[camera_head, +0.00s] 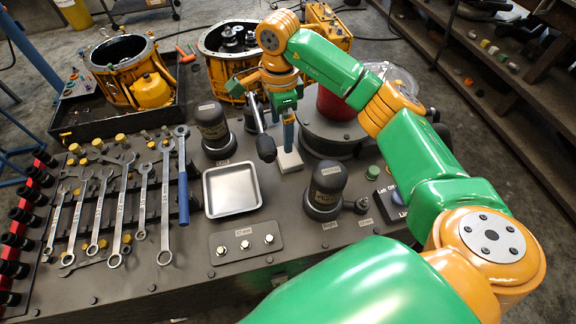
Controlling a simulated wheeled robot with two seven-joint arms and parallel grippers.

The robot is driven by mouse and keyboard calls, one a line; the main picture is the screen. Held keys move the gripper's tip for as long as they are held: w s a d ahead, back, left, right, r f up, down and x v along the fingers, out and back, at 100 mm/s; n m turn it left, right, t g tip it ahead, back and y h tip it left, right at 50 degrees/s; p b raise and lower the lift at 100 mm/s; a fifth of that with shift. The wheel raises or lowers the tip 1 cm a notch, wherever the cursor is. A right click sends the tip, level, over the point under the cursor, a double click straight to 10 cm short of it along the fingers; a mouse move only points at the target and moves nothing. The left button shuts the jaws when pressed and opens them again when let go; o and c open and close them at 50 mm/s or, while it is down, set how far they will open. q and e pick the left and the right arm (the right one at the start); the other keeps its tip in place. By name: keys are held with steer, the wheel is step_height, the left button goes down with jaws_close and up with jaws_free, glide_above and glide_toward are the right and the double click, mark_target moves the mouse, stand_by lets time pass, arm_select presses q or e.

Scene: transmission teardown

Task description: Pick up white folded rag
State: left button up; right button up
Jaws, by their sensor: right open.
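The white folded rag (290,161) lies on the dark workbench top, right of the metal tray and below my right gripper. It looks like a small pale block, partly covered by a finger. My right gripper (277,152) points down over the bench at the rag, with its fingers apart. One finger is over the rag; the other is to its left. I cannot tell whether the finger touches the rag. My left gripper is not in view.
An empty metal tray (232,190) sits left of the rag. Black capped cylinders (213,130) and (326,187) stand nearby. A red container (336,103) is behind on a round grey base. Several wrenches (142,200) lie at left.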

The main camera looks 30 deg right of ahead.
mark_target(285, 156)
steer(key=f+b, duration=0.1)
steer(key=f, duration=0.2)
steer(key=shift+w+d+f+b, duration=0.2)
steer(key=shift+d+f+b, duration=0.15)
steer(key=shift+d+b, duration=0.05)
steer(key=shift+f+p, duration=0.25)
steer(key=shift+p, duration=0.15)
steer(key=f+p, duration=0.1)
steer(key=f, duration=0.2)
steer(key=f+p, duration=0.1)
steer(key=f, duration=0.1)
steer(key=shift+s+f+p, duration=0.15)
steer(key=shift+s+p, duration=0.15)
steer(key=shift+p, duration=0.05)
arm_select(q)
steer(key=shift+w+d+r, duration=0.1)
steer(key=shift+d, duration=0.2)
arm_select(e)
steer(key=shift+w+f, duration=0.1)
steer(key=shift+f, duration=0.3)
steer(key=c, duration=1.1)
